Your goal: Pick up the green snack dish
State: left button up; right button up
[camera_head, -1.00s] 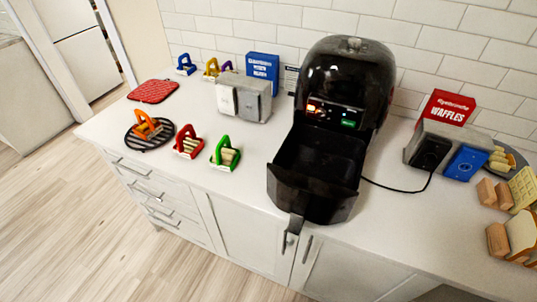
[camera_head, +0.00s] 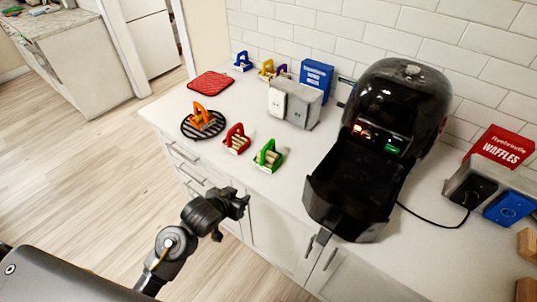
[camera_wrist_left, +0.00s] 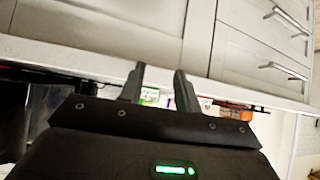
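The green snack dish (camera_head: 268,156) stands on the white counter near its front edge, with a raised handle and pale pieces in it. In the left wrist view a bit of the green dish (camera_wrist_left: 150,96) shows between my fingertips, beyond the counter edge. My left gripper (camera_head: 240,203) is in front of the cabinet doors, nearer to me than the dish and apart from it. Its two fingers (camera_wrist_left: 159,82) are spread with nothing held between them. My right gripper is in neither view.
A red dish (camera_head: 237,139) stands just left of the green one, and an orange dish (camera_head: 202,116) sits on a round black rack. A black air fryer (camera_head: 352,190) with its drawer out is at the right. A grey toaster (camera_head: 296,101) stands behind. The counter's front edge (camera_head: 215,165) lies between gripper and dish.

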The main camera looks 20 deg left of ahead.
pick_arm(q)
notch_tip(320, 180, up, 8)
jog(key=w+t, duration=0.2)
jog(key=t+h, duration=0.1)
jog(key=h, duration=0.1)
send_near(265, 149)
jog(key=w+f, duration=0.1)
jog(key=w, duration=0.1)
jog(key=shift+m, duration=0.4)
jog(key=x, duration=0.6)
jog(key=shift+p, duration=0.3)
jog(key=p+x, duration=0.1)
jog(key=x, duration=0.4)
jog(key=shift+d+f+p, duration=0.1)
jog(key=shift+p, duration=0.3)
jog(key=shift+s, duration=0.1)
jog(key=shift+c, duration=0.2)
grip_shut()
